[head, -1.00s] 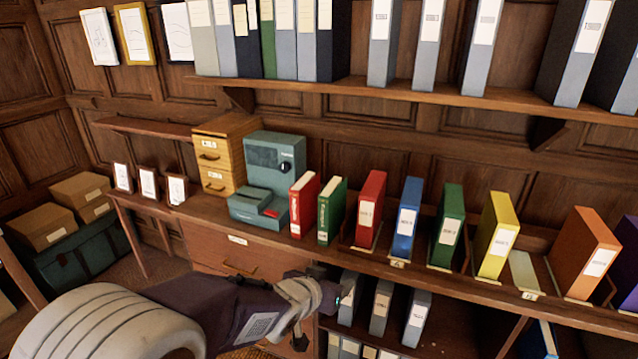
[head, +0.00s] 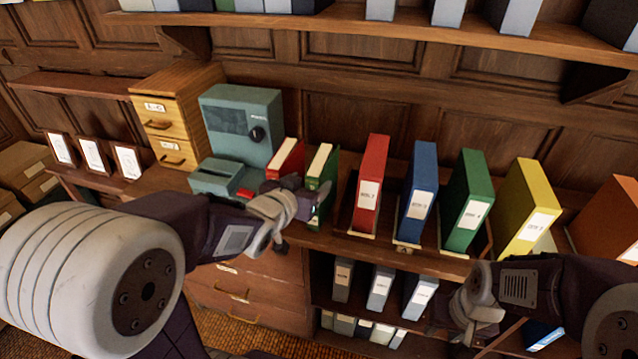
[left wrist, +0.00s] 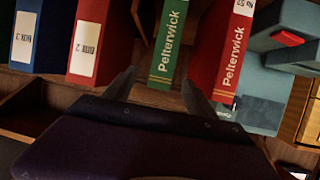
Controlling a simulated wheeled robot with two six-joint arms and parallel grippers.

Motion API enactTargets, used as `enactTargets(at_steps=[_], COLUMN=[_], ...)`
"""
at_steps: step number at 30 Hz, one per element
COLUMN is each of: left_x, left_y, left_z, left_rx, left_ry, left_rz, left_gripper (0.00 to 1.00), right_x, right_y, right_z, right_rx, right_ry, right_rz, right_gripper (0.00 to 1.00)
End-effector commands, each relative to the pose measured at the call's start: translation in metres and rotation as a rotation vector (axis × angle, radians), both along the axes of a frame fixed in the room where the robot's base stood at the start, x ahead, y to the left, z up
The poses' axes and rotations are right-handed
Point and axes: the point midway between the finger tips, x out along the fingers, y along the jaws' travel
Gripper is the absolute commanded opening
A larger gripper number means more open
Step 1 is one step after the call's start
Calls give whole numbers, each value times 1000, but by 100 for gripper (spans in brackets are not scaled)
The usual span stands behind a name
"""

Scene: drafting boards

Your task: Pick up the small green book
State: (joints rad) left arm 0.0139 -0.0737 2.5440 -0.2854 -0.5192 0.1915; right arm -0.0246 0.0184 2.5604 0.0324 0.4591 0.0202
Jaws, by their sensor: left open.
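The small green book (head: 322,167) stands upright on the desk beside a small red book (head: 285,158). In the left wrist view the green book (left wrist: 170,42) shows its spine, lettered "Pelterwick", and the red book (left wrist: 232,52) stands to its right with the same lettering. My left gripper (head: 302,192) is in front of the two books and hides part of them. In the left wrist view its open fingers (left wrist: 158,92) point at the green book's lower spine, one to each side, with nothing gripped. My right gripper (head: 472,325) is low at the right; its jaws are unclear.
A teal machine (head: 240,125) and a wooden drawer box (head: 178,120) stand left of the books. Large binders, red (head: 370,180), blue (head: 417,190), green (head: 465,200) and yellow (head: 528,205), stand to the right. A shelf (head: 400,32) runs above.

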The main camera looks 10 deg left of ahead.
Motion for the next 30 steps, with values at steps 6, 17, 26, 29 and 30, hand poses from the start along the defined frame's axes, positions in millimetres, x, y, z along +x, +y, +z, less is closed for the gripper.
enactTargets(at_steps=[6,17,26,29,30], left_x=[17,63,66,66,66], left_y=[-3,-6,-6,-6,-6], left_z=[-7,-24,-25,-25,-25], left_rx=[0,0,0,0,0], left_ry=[-1,1,-1,-1,-1], left_rz=[-1,-2,-1,-1,-1], left_gripper=[65,65,51,24,12], right_x=[0,0,0,0,0], right_y=[0,0,0,0,0], right_z=[-2,1,1,1,1], right_rx=[0,0,0,0,0], right_ry=[0,0,0,0,0], right_rz=[0,0,0,0,0], right_gripper=[36,36,36,36,36])
